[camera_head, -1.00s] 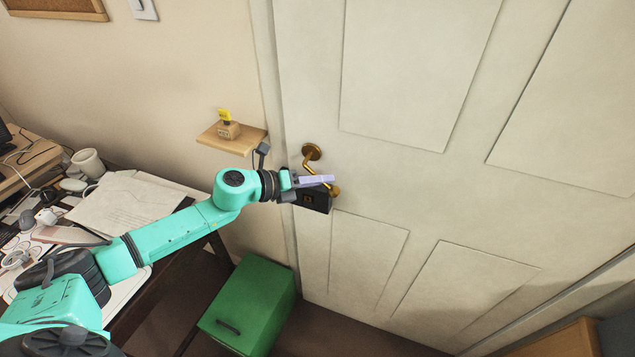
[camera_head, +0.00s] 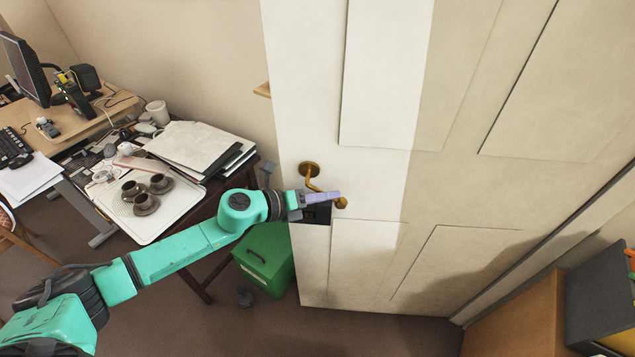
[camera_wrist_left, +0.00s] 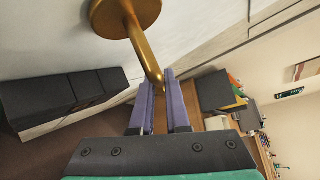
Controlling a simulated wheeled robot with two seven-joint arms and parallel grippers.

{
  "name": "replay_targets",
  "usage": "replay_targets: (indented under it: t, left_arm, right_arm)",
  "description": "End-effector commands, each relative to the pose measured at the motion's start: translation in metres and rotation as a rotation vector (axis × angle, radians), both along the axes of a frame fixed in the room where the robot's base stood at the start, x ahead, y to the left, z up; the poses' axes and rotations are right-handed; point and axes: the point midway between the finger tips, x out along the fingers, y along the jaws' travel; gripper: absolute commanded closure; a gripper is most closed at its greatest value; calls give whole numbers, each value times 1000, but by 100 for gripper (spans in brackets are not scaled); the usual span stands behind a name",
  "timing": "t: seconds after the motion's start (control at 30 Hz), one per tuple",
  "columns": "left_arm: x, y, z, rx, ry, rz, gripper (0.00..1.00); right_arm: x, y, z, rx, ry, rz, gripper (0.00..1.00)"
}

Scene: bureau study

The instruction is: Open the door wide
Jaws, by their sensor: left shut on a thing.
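The white panelled door (camera_head: 385,180) stands ajar in the head view, its handle edge swung out from the wall. Its brass lever handle (camera_head: 313,180) is near the left edge, and the handle's round base (camera_wrist_left: 125,14) shows at the top of the left wrist view. My left gripper (camera_head: 335,198) is at the handle, and in the left wrist view its two purple fingers (camera_wrist_left: 165,95) are on either side of the lever's end, shut on it. My right gripper is in neither view.
A desk with a tray (camera_head: 165,215) of cups and a stack of papers (camera_head: 200,148) stands left of the door. A green box (camera_head: 265,260) sits on the floor behind the door's edge. A wooden cabinet (camera_head: 520,325) is at the lower right. Brown floor before the door is clear.

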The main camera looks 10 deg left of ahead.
Motion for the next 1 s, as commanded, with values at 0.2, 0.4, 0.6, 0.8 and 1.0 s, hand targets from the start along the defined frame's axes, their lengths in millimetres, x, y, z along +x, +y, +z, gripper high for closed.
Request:
replay_targets:
  t: [0.2,0.4,0.6,0.8,1.0]
  left_arm:
    - [3,2,3,1,-9,10,100]
    - [3,3,2,1,-8,10,57]
    - [2,2,1,1,-6,6,57]
    - [1,4,1,2,-6,7,57]
    - [-13,22,6,3,-6,8,57]
  right_arm:
    - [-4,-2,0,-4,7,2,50]
    - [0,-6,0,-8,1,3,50]
    - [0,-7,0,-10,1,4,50]
    - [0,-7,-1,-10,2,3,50]
    - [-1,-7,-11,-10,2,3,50]
